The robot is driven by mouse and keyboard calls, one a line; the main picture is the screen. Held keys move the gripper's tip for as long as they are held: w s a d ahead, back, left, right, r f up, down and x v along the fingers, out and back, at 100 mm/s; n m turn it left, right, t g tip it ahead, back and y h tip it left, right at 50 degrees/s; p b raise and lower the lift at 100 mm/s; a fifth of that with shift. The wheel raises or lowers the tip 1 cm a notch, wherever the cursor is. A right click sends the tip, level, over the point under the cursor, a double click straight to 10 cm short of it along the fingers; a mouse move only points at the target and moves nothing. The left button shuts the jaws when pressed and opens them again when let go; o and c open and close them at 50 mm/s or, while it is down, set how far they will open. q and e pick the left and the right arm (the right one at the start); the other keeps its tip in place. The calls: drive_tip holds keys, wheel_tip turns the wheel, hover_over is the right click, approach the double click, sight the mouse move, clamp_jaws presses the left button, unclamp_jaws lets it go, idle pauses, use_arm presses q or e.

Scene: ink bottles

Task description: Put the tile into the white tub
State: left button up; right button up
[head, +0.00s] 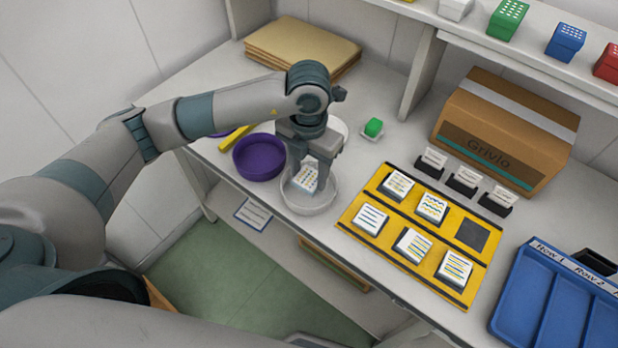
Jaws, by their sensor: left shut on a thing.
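My left gripper (317,178) points down over the white tub (308,209), a round pale bowl near the table's front edge. It is shut on a white tile (306,177) with rows of small coloured marks. The tile is tilted and lies within the tub's outline, between the fingers. I cannot tell whether it touches the tub's floor. The gripper hides part of the tub's back rim. My right gripper is not in view.
A purple bowl (258,158) stands just left of the tub. A yellow board (388,238) with several tiles and one dark empty square lies to the right. A cardboard box (505,130) and blue tray (530,290) are further right.

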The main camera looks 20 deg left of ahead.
sight(309, 178)
use_arm(q)
drive_tip(key=shift+f+p, duration=0.9)
drive_tip(key=shift+f, duration=1.1)
drive_tip(key=shift+f, duration=0.2)
drive_tip(key=o, duration=1.1)
drive_tip(key=shift+r, duration=0.1)
drive_tip(key=shift+r, duration=0.1)
